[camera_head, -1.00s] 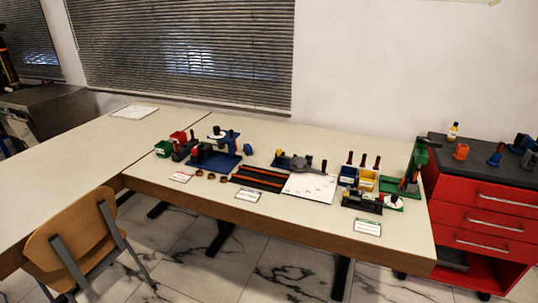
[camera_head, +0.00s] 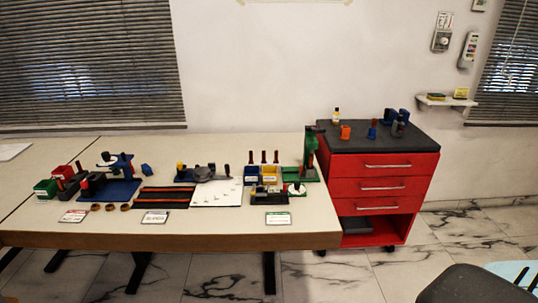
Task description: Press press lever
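A green upright press-like stand (camera_head: 309,152) is on the right end of the table, on a green base. A darker part shows at its top, but it is too small to tell whether that is the lever or how it is set. A reddish-brown part stands in front of the column. Neither of my grippers is in view, and nothing is seen touching the stand.
The long beige table (camera_head: 230,234) also holds a blue fixture (camera_head: 115,189), a white board (camera_head: 217,193), a dark striped mat (camera_head: 164,198) and yellow and blue bins (camera_head: 271,174). A red drawer cabinet (camera_head: 377,184) stands to the right. A dark chair (camera_head: 475,286) is at front right.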

